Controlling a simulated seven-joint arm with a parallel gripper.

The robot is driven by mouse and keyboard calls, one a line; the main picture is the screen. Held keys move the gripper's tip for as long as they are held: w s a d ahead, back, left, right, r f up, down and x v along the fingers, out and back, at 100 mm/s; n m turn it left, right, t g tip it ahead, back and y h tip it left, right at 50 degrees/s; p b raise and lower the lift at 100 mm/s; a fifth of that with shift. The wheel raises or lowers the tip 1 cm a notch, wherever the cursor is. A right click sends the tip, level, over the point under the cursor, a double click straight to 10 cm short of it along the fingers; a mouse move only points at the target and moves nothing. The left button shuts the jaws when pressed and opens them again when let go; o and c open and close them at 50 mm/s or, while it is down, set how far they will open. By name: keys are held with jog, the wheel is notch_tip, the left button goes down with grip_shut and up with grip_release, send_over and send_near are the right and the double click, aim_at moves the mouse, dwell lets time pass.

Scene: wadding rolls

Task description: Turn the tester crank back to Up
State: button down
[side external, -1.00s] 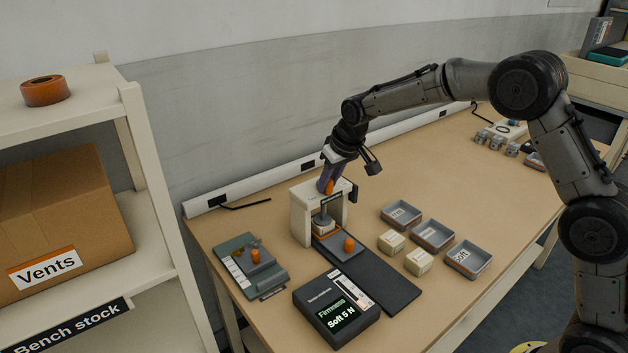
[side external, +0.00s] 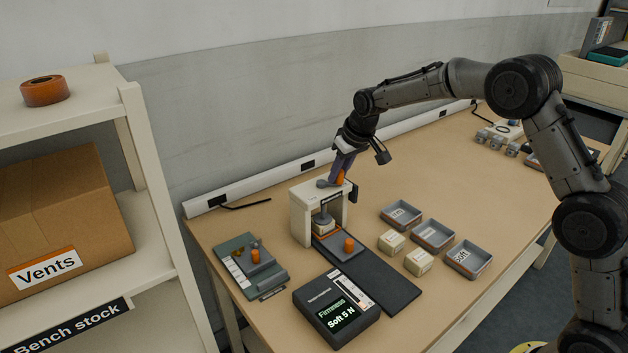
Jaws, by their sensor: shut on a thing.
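The tester (side external: 301,220) is a cream frame on the bench, with a roll (side external: 322,224) under its press plate. The crank (side external: 325,184) lies on top of the frame, its arm reaching right to an orange knob (side external: 340,178). My gripper (side external: 340,176) is shut on the crank's knob, over the frame's right end. The fingers hide part of the knob. The readout box (side external: 337,307) in front shows "Firmness Soft 5 N". A grey sliding plate with an orange knob (side external: 348,245) sits at the tester's front.
A grey-green fixture (side external: 250,266) with an orange knob is at left. A dark mat (side external: 385,287) runs forward. The bench behind the trays is clear.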

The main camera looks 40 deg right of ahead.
jog(key=shift+w+d+r, duration=0.1)
jog(key=shift+w+r, duration=0.05)
jog(key=shift+w, duration=0.1)
jog(key=shift+w+d, duration=0.15)
jog(key=shift+w, duration=0.5)
jog(key=shift+w+d, duration=0.15)
jog(key=shift+w, duration=0.45)
jog(key=shift+w+a, duration=0.25)
jog(key=shift+w, duration=0.4)
jog(key=shift+w+a, duration=0.25)
jog(key=shift+w, duration=0.35)
